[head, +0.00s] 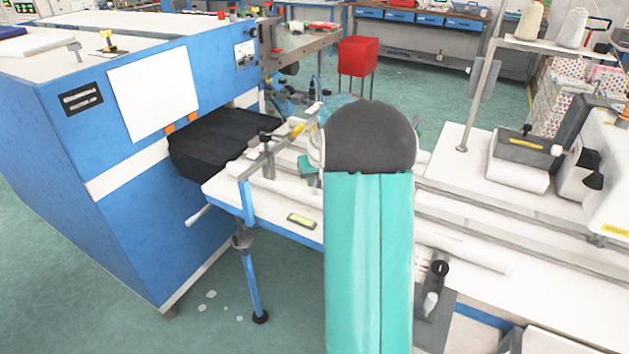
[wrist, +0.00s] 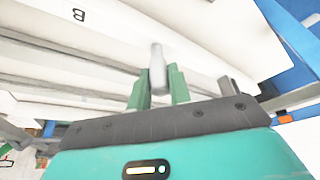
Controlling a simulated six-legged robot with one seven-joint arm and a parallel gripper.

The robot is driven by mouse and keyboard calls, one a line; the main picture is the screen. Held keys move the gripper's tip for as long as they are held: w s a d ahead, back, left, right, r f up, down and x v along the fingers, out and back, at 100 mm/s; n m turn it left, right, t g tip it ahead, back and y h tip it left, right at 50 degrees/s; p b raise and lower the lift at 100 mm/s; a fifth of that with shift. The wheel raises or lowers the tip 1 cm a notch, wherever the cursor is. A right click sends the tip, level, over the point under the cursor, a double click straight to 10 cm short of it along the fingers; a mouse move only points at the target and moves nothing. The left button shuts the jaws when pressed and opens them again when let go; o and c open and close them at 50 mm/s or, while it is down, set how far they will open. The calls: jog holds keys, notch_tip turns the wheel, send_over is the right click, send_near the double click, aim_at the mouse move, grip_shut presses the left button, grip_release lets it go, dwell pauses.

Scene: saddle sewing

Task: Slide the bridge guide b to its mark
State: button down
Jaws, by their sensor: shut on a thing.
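My gripper (wrist: 158,82) shows in the wrist view, its two green fingers shut on a pale grey upright peg (wrist: 157,56). I take this peg to be the handle of the bridge guide b; the guide's body is hard to make out. A white surface beyond it carries a black letter B (wrist: 79,15), up and to the left of the fingers. In the head view my own arm covers the gripper and the guide. I cannot tell how far the guide stands from its mark.
Long rails (head: 520,232) run along the white worktable (head: 285,210). A blue machine (head: 110,210) with a black covered outlet (head: 215,145) stands at left. A sewing head (head: 605,185) and a thread stand (head: 480,100) are at right. A red box (head: 358,55) is behind.

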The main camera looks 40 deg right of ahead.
jog(key=c, duration=1.3)
grip_release()
jog(key=v, duration=1.3)
jog(key=shift+s+a+r, duration=0.15)
jog(key=shift+s+r, duration=0.05)
jog(key=shift+r, duration=0.1)
jog(key=s+a+r+n+t, duration=0.1)
jog(key=s+a+r, duration=0.25)
jog(key=a, duration=0.75)
jog(key=s+a+r+n, duration=0.2)
jog(key=s+a, duration=0.2)
jog(key=a, duration=0.8)
jog(key=s+a+f, duration=0.1)
jog(key=s+a, duration=0.3)
jog(key=s+a+f+n+y, duration=0.1)
jog(key=s+a, duration=0.3)
jog(key=s+a+f+n, duration=0.1)
jog(key=s+a, duration=0.3)
jog(key=s, duration=0.1)
jog(key=shift+a+f+t+y, duration=0.3)
jog(key=shift+f+y, duration=0.05)
jog(key=shift+y, duration=0.05)
